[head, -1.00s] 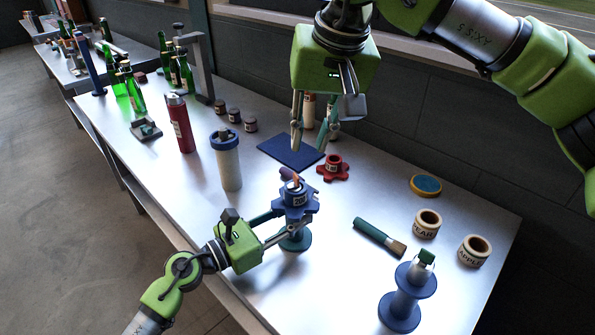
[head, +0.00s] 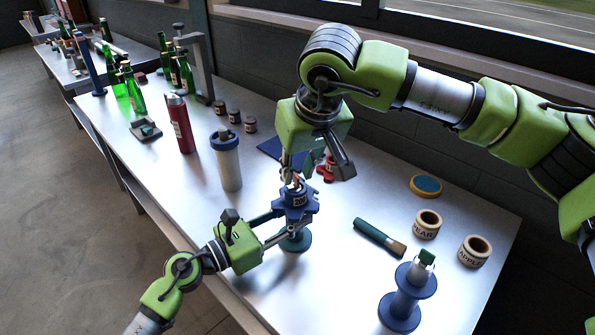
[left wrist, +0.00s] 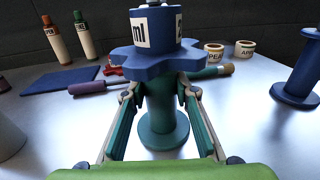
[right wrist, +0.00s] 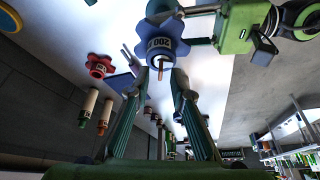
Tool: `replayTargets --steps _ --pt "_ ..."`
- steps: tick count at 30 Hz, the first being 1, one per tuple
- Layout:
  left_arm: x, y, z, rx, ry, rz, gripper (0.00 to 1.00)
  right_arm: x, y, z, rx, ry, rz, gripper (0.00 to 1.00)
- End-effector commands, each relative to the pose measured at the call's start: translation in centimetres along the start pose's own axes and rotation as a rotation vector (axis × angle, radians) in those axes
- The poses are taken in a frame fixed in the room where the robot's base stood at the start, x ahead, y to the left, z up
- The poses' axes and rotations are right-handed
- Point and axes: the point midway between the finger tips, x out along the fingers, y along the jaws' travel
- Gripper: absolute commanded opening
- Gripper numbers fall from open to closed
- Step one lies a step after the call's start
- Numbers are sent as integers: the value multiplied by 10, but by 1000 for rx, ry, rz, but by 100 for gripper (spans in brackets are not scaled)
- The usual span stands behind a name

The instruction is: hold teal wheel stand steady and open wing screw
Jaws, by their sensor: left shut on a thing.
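The teal wheel stand (left wrist: 160,132) is upright on the table, with a teal post and round foot; the foot also shows in the head view (head: 295,241). A blue star-shaped wheel (head: 296,203) with a white label sits on top. My left gripper (left wrist: 158,92) is shut on the teal post just below the wheel. The small copper-coloured wing screw (right wrist: 161,71) sticks up from the wheel's centre. My right gripper (head: 294,177) is above the wheel, pointing down. Its fingers are open, one on each side of the screw in the right wrist view, apparently not touching it.
A white bottle with blue cap (head: 227,165) stands left of the stand. A red star wheel (head: 327,168) and dark blue mat (head: 270,148) lie behind. A green-handled brush (head: 378,237), tape rolls (head: 428,223) and blue spool (head: 402,305) are to the right.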

Motion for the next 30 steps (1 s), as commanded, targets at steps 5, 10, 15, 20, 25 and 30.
replayTargets --steps 5,10,15,20,25,30 --pt "0 0 0 0 1 1 0 10 0 0 0 -1 0 21" --pt "0 0 0 0 0 1 0 11 0 0 0 0 0 21" --pt "0 0 0 0 0 1 0 11 0 0 0 0 0 0" --pt "0 0 0 0 0 1 0 11 0 0 0 0 1 0" --pt "0 1 0 0 1 1 0 11 0 0 8 0 4 0" --pt "0 1 0 0 1 2 0 10 0 -1 49 0 22 0"
